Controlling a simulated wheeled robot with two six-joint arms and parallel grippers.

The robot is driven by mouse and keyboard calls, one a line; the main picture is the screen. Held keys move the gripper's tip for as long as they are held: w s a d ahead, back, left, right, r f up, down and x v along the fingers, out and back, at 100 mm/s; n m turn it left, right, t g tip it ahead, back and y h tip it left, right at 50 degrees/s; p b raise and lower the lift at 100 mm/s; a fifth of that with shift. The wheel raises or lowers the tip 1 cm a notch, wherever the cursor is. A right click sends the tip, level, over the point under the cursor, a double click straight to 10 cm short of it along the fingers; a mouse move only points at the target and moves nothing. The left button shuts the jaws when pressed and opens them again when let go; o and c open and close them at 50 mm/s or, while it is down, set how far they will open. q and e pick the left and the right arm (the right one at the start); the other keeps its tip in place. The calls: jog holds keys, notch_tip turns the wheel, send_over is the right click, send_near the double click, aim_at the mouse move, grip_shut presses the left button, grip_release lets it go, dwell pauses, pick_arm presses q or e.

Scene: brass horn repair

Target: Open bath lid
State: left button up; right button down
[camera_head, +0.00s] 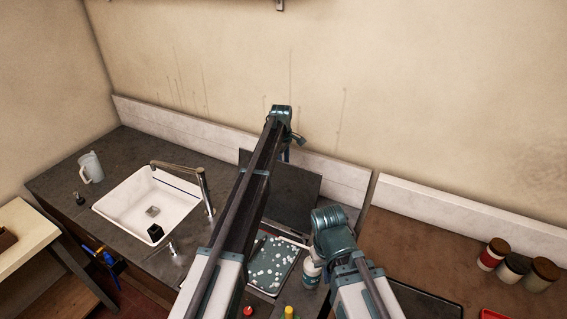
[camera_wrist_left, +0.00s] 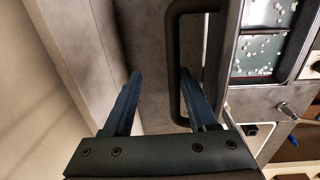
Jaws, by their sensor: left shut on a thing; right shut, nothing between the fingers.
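In the head view the bath (camera_head: 259,285) is a tray of teal liquid with white bubbles, set in the dark counter. Its dark flat lid (camera_head: 300,187) stands raised behind it, tilted up near the backsplash. My left arm reaches over and hides part of both.
A white sink (camera_head: 125,207) with a tap (camera_head: 204,190) and a pitcher (camera_head: 91,167) are to the left. A white bottle (camera_head: 312,272) stands close to my right gripper. Several jars (camera_head: 513,266) stand on the brown bench at right, whose back part is clear.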

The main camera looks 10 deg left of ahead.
notch_tip(320, 180, up, 7)
jog(key=p, duration=0.7)
jog(key=shift+r, duration=0.15)
